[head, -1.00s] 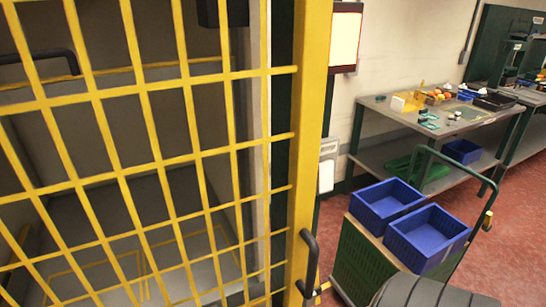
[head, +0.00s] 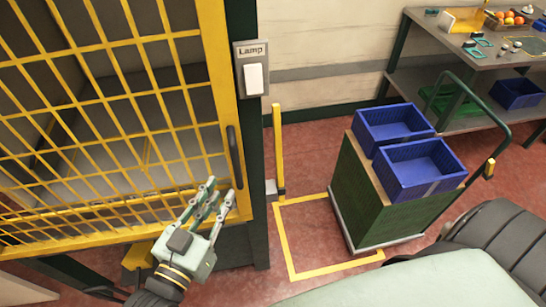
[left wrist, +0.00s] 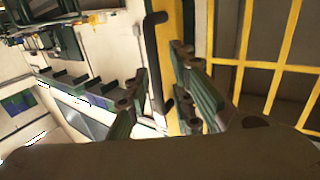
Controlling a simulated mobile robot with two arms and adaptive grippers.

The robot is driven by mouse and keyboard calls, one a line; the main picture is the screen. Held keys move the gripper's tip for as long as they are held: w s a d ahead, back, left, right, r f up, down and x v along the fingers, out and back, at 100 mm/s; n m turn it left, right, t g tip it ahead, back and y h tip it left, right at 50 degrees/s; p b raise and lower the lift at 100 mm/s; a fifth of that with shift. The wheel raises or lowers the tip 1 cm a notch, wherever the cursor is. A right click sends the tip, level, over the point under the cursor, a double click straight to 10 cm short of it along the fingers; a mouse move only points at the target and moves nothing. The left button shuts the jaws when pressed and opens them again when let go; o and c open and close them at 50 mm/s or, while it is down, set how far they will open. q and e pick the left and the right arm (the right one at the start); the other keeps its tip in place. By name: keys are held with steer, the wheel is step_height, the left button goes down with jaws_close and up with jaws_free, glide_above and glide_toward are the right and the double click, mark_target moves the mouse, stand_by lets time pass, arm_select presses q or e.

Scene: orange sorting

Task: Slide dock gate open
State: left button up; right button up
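The yellow mesh dock gate (head: 218,62) stands on the left of the head view. Its right edge is beside a dark green post. A black vertical bar handle (head: 235,156) is on that edge. My left gripper (head: 219,192) is open just below and in front of the handle. In the left wrist view, the handle (left wrist: 152,50) runs between the spread fingers of my left gripper (left wrist: 160,78), and the yellow gate edge (left wrist: 173,30) is behind it. I cannot tell whether a finger touches the handle. My right gripper is not in view.
A lamp switch (head: 253,80) is on the post. A green cart (head: 362,197) with two blue crates (head: 425,168) stands right of the gate. A yellow floor outline (head: 284,245) lies between them. A workbench (head: 420,22) with fruit is at the back right.

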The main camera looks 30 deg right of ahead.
mark_target(235, 171)
arm_select(q)
steer(key=shift+h, duration=0.3)
steer(key=w+d, duration=0.1)
steer(key=d, duration=0.1)
steer(key=w+d+r+p, duration=0.2)
steer(key=d, duration=0.1)
steer(key=shift+w+d, duration=0.3)
steer(key=shift+w, duration=0.05)
steer(key=shift+w+d, duration=0.3)
steer(key=shift+d, duration=0.1)
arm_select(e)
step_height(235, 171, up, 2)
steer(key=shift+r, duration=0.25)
arm_select(q)
jaws_close()
